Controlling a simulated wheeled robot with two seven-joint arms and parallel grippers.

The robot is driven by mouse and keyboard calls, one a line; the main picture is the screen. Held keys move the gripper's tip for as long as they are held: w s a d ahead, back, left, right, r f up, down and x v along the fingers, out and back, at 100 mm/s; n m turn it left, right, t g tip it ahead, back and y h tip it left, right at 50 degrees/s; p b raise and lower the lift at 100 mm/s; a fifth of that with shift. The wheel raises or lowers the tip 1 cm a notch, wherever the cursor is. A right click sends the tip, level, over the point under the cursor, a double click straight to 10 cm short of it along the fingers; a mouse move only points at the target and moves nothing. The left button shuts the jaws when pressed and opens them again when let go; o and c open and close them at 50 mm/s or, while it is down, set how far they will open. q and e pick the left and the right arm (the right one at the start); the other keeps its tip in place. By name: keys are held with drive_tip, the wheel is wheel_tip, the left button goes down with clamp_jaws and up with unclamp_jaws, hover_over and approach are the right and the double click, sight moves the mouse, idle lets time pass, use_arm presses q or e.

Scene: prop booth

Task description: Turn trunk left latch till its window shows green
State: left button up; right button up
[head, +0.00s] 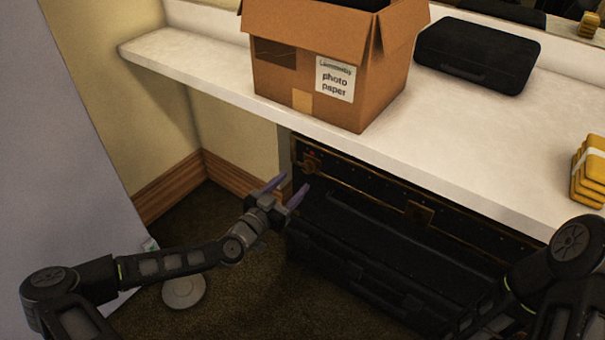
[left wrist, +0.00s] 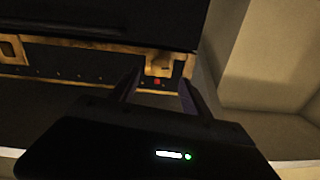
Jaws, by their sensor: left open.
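The black trunk (head: 365,186) with brass trim sits under the counter. Its left latch (head: 309,165) is a brass piece at the left end of its front, with a small red window beside it. In the left wrist view the brass latch (left wrist: 160,65) and its red window (left wrist: 157,81) show ahead, between the fingers. My left gripper (head: 288,188) is open and empty, a little short of the latch with no contact visible. Its fingers also show in the left wrist view (left wrist: 158,86). My right arm is at the lower right; its gripper is not visible.
A grey panel (head: 55,150) stands at left.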

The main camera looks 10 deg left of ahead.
sight(306, 169)
use_arm(q)
drive_tip(key=x, duration=0.5)
drive_tip(key=shift+w+d+b, duration=0.15)
drive_tip(key=shift+w+b, duration=0.15)
drive_tip(key=shift+b, duration=0.05)
drive_tip(key=shift+c, duration=0.4)
clamp_jaws()
